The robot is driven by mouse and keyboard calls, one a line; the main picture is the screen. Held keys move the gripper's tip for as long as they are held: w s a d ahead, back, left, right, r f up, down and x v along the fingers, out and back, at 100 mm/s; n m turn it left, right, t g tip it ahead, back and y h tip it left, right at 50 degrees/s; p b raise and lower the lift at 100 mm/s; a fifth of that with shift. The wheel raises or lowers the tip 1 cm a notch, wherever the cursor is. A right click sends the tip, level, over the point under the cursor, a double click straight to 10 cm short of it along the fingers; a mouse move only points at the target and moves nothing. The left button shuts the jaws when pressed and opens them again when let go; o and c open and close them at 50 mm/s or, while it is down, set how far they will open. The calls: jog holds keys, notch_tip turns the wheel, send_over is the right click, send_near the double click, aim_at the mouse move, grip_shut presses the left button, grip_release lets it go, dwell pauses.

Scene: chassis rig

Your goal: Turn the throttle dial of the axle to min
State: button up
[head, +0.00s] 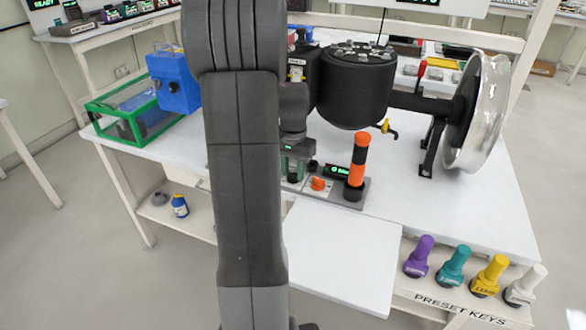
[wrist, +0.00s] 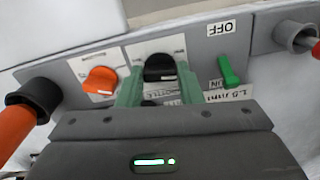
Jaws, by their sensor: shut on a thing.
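The throttle dial (wrist: 159,67) is a black knob on a white plate of the grey control panel, seen in the wrist view. My gripper (wrist: 159,84) has green fingers on both sides of the dial and is shut on it. The fingers and wrist hide the dial's lower part and some of the label. In the head view my gripper (head: 293,168) is down at the panel, and the dial is hidden there. The axle's black drum (head: 357,88) stands above and behind the panel, with a shiny wheel (head: 488,112) at its right end.
An orange knob (wrist: 101,81) sits left of the dial and a green switch (wrist: 229,71) right of it. An orange-and-black lever (head: 358,160) stands at the panel's right end in the head view. A green-framed box (head: 135,115) is at left. Preset keys (head: 453,267) line the front.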

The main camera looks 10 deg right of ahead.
aim_at(294, 173)
jog(key=n+p, duration=0.2)
jog(key=n, duration=0.1)
jog(key=shift+r, duration=0.15)
jog(key=shift+n+p, duration=0.8)
jog(key=shift+n, duration=1.4)
jog(key=o, duration=1)
notch_tip(294, 173, up, 14)
jog(key=shift+f+p, duration=0.2)
jog(key=shift+p, duration=0.75)
jog(key=shift+f, duration=0.1)
notch_tip(294, 173, down, 14)
jog(key=shift+r+b, duration=0.15)
jog(key=shift+b, duration=0.85)
